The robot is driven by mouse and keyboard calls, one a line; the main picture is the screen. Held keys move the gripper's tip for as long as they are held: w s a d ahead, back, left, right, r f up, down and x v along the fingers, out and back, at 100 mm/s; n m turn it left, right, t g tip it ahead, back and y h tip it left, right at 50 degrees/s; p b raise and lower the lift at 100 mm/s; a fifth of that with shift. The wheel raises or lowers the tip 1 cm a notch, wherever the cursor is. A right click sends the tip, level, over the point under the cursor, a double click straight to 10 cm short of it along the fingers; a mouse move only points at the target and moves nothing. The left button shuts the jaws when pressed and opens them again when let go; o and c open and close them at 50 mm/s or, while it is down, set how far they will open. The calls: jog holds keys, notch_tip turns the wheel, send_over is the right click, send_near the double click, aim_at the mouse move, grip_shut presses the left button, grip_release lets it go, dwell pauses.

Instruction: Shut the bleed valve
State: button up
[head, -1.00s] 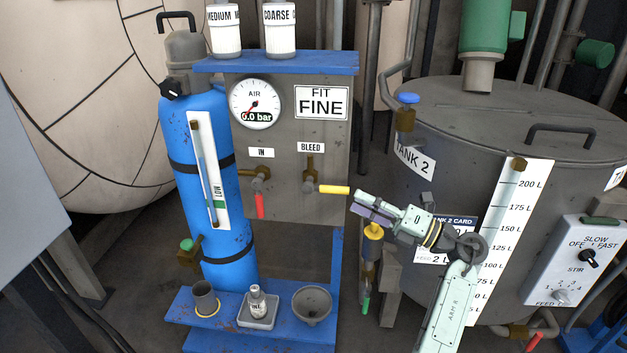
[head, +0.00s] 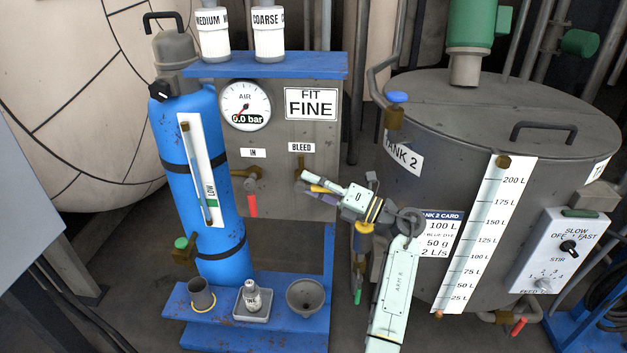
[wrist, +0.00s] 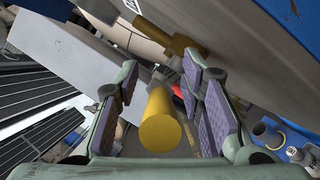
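The bleed valve (head: 301,166) is a brass fitting under the BLEED label on the grey panel, with a yellow lever. In the head view my gripper (head: 308,186) is at the lever and mostly hides it. In the wrist view the lever's yellow grip (wrist: 160,126) points toward the camera between my two purple-padded fingers. The fingers (wrist: 165,95) are open, with gaps visible on both sides of the grip. The brass valve body also shows in the wrist view (wrist: 168,36), beyond the fingertips.
The IN valve (head: 247,178), with its red lever hanging down, is left of the bleed valve. The air gauge (head: 244,104) reads 0.0 bar. A blue cylinder (head: 205,245) stands left, and tank 2 (head: 445,180) right. A cup, bottle and funnel (head: 306,297) stand on the blue shelf below.

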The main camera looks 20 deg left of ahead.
jog(key=shift+c, duration=0.4)
grip_shut()
dwell(0.5)
